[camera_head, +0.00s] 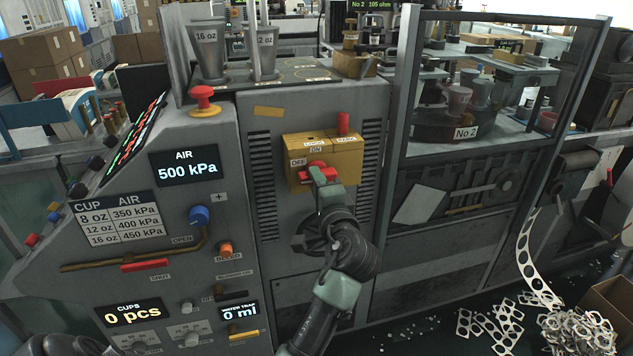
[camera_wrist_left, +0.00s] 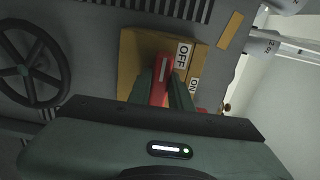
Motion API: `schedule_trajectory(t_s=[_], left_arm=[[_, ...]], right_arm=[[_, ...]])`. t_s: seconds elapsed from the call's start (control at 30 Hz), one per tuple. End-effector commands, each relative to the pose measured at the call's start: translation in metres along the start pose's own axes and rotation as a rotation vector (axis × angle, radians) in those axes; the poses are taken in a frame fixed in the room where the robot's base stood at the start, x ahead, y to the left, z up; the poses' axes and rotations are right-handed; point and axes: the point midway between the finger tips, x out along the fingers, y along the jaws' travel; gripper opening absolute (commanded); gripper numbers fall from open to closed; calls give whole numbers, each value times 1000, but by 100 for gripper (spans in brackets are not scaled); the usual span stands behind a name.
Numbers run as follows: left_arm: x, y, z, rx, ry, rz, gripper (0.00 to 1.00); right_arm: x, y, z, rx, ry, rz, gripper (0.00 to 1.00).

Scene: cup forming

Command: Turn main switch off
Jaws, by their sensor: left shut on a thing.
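The main switch is a yellow box (camera_head: 346,158) on the grey machine front, with OFF and ON labels and a red handle (camera_head: 316,168). My left gripper (camera_head: 319,178) reaches up from below and is shut on the red handle. In the left wrist view the red handle (camera_wrist_left: 162,72) lies between the two fingers (camera_wrist_left: 164,90), beside the OFF label (camera_wrist_left: 184,55). The ON label (camera_wrist_left: 194,88) is nearer the gripper body. The fingers hide part of the handle, and I cannot tell its exact setting. My right gripper is not in view.
A dark handwheel (camera_head: 316,232) sits just below the switch, partly behind my left arm; it also shows in the left wrist view (camera_wrist_left: 32,62). A red emergency knob (camera_head: 203,98) is to the left. A framed glass guard (camera_head: 400,110) stands to the right.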

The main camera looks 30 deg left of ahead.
Motion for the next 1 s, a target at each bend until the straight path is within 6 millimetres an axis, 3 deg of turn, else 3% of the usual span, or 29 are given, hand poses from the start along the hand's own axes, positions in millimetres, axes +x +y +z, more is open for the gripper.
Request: schedule_trajectory(t_s=[0.03,0.1,0.47,0.8,1.0], left_arm=[[0,1,0,-3,0,4,28],[0,1,0,-3,0,3,42],[-4,1,0,-1,1,2,42],[-58,3,0,-3,2,5,42],[-76,2,0,-2,0,4,42]], right_arm=[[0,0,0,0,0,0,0],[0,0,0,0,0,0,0],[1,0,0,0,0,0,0],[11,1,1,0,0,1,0],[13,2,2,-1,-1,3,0]])
